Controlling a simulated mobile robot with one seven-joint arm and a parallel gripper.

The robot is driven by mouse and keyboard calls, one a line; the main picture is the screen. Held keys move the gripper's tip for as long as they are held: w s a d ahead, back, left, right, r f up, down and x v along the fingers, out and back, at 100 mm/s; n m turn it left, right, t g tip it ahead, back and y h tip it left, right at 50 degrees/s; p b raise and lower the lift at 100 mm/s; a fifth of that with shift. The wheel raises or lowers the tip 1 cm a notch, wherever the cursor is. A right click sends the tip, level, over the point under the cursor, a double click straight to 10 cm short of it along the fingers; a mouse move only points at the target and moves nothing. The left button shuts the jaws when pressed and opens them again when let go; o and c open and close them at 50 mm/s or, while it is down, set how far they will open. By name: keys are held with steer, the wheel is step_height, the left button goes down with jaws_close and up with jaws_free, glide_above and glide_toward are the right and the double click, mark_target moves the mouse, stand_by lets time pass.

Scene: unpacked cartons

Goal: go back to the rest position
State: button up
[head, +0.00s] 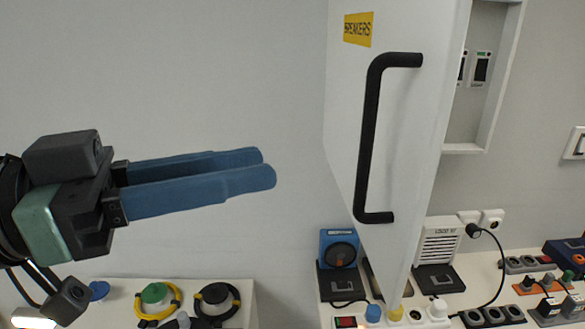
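My gripper (268,169) is at the left in the head view, with two long blue fingers pointing right. One finger partly covers the other, so the gap between them cannot be judged. I see nothing held at the fingertips. A white cabinet door (412,130) with a yellow BREAKERS label (358,29) stands swung open to the right of the fingertips. Its black bar handle (369,140) faces my side. The fingertips look apart from the handle in the picture.
Behind the door is an open wall cabinet (490,140) with switches inside. A lower-left surface (245,292) holds coiled cables. The wall between gripper and door is bare.

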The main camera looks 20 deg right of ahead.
steer(key=shift+s+a, duration=0.1)
steer(key=shift+a, duration=0.55)
steer(key=w+d+r+n+t+y+p, duration=0.1)
steer(key=w+r+n+t+y, duration=0.1)
steer(key=w+n+t+y, duration=0.45)
steer(key=w+d+r+n+t+y, duration=0.1)
steer(key=w+r+n+t, duration=0.3)
steer(key=t, duration=0.5)
steer(key=s+a+r+n+t+y, duration=0.1)
steer(key=s+r+n+t+y, duration=0.2)
steer(key=s+r+t+y, duration=0.1)
steer(key=s+a+r+n+t+y+p, duration=0.1)
steer(key=s+a+r+n+t+y, duration=0.1)
steer(key=s+r+t+y, duration=0.3)
steer(key=shift+s+a+r+n+t+y, duration=0.3)
steer(key=shift+s+n+y, duration=0.3)
steer(key=shift+s, duration=0.55)
steer(key=shift+d+f, duration=0.1)
